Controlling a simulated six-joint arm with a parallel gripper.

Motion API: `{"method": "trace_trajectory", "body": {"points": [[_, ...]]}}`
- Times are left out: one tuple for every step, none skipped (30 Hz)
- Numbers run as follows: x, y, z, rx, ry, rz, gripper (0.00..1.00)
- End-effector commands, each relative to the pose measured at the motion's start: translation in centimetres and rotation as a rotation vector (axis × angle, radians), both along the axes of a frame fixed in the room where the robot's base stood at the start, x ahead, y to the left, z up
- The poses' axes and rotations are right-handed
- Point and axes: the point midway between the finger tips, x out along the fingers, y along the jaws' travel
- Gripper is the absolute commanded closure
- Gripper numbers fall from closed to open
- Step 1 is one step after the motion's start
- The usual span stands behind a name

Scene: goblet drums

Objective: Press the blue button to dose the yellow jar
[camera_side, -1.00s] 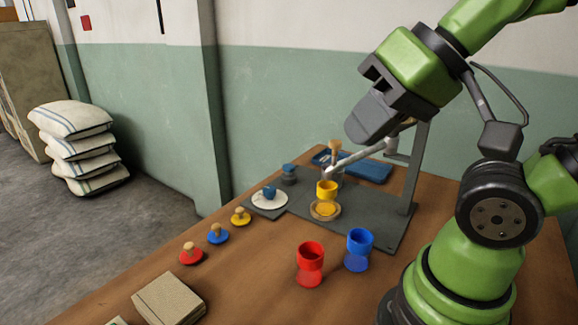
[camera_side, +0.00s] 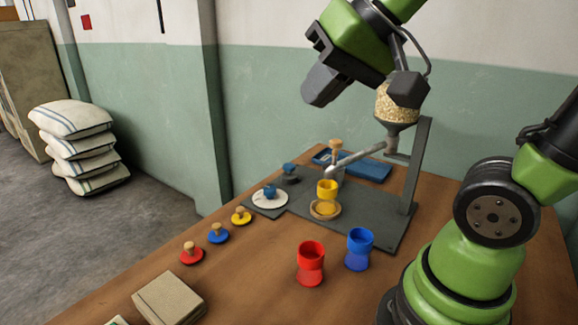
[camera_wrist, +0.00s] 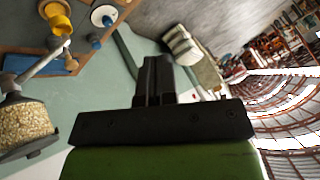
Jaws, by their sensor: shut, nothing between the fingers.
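The yellow jar (camera_side: 327,190) stands upright on a round wooden stand under the dispenser's spout; it also shows in the wrist view (camera_wrist: 60,24). A blue domed button (camera_side: 270,191) sits on a white disc to its left. A second small blue knob (camera_side: 288,168) stands behind it on a dark base. I cannot tell for sure which is the dosing button. My gripper (camera_side: 318,88) is shut and empty, high above the table, clear of the jar and both blue pieces. Its fingers (camera_wrist: 155,78) point toward the wall side.
The dispenser's hopper (camera_side: 396,106) of pale grains hangs close to my wrist. A red jar (camera_side: 311,263) and a blue jar (camera_side: 359,249) stand in front. Red, blue and yellow knobbed lids (camera_side: 218,234) lie at left. A blue tray (camera_side: 365,168) lies behind.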

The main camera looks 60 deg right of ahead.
Motion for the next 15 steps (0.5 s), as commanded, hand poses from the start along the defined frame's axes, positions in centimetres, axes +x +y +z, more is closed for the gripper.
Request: {"method": "trace_trajectory", "body": {"points": [[2.0,-0.8,0.2,0.007,0.002,-0.034,1.00],[3.1,-1.3,0.3,0.012,-0.004,-0.053,1.00],[4.5,-2.0,0.4,0.016,-0.008,-0.077,1.00],[5.6,-2.6,0.4,0.020,-0.013,-0.097,1.00],[6.7,-3.2,0.4,0.024,-0.017,-0.116,1.00],[8.1,-4.0,0.3,0.029,-0.023,-0.142,1.00],[9.1,-4.7,0.1,0.033,-0.027,-0.161,1.00],[10.2,-5.4,0.0,0.035,-0.032,-0.182,1.00],[11.5,-6.4,-0.4,0.040,-0.037,-0.208,1.00],[12.4,-7.2,-0.7,0.043,-0.040,-0.228,1.00],[13.4,-8.0,-1.0,0.045,-0.045,-0.248,1.00],[14.6,-9.1,-1.6,0.049,-0.050,-0.276,1.00],[15.5,-10.0,-2.0,0.051,-0.054,-0.296,1.00],[16.3,-10.9,-2.5,0.055,-0.059,-0.317,1.00],[17.4,-12.2,-3.2,0.056,-0.064,-0.344,1.00]]}}
